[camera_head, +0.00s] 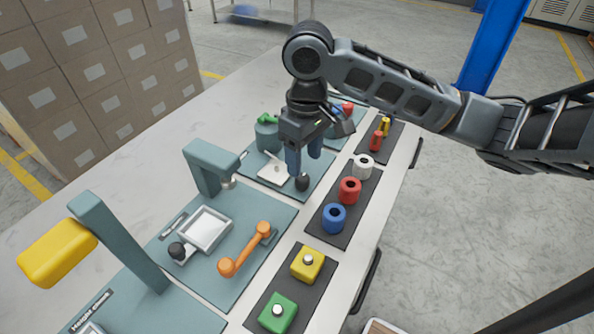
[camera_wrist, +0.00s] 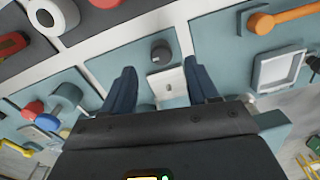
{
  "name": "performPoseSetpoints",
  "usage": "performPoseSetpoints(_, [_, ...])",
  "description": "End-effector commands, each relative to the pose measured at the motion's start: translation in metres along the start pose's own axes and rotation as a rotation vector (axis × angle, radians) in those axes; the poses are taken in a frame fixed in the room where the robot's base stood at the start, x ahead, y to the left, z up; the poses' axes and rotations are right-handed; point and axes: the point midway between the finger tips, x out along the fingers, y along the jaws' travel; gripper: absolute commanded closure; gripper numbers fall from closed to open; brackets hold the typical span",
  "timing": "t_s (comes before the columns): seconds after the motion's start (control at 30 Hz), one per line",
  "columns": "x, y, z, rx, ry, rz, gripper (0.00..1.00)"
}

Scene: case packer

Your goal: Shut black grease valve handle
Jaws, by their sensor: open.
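A dark knob-ended handle (camera_head: 302,183), which looks like the black grease valve handle, stands on a teal panel beside a white plate (camera_head: 273,172). In the wrist view the dark knob (camera_wrist: 160,52) lies ahead of and between my two blue fingertips, with the white plate (camera_wrist: 168,84) nearer the palm. My gripper (camera_head: 304,164) points down just above and behind the knob in the head view.
A green-topped pot (camera_head: 267,135) stands behind the plate. White, red and blue rings (camera_head: 334,219) sit on a dark strip to the right. An orange lever (camera_head: 244,250), another black knob (camera_head: 176,250) and a teal post (camera_head: 205,170) are nearer. Stacked cartons (camera_head: 95,75) stand back left.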

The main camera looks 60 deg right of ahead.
Motion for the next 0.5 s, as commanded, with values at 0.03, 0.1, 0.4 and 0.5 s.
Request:
performPoseSetpoints(0.03, [0.009, 0.000, 0.000, 0.001, -0.001, 0.000, 0.41])
performPoseSetpoints(0.1, [0.020, 0.000, 0.000, 0.001, -0.001, -0.002, 0.41])
performPoseSetpoints(0.4, [0.054, -0.001, -0.001, 0.000, 0.003, -0.002, 0.41])
performPoseSetpoints(0.5, [0.058, -0.001, -0.001, -0.001, 0.004, -0.002, 0.41])
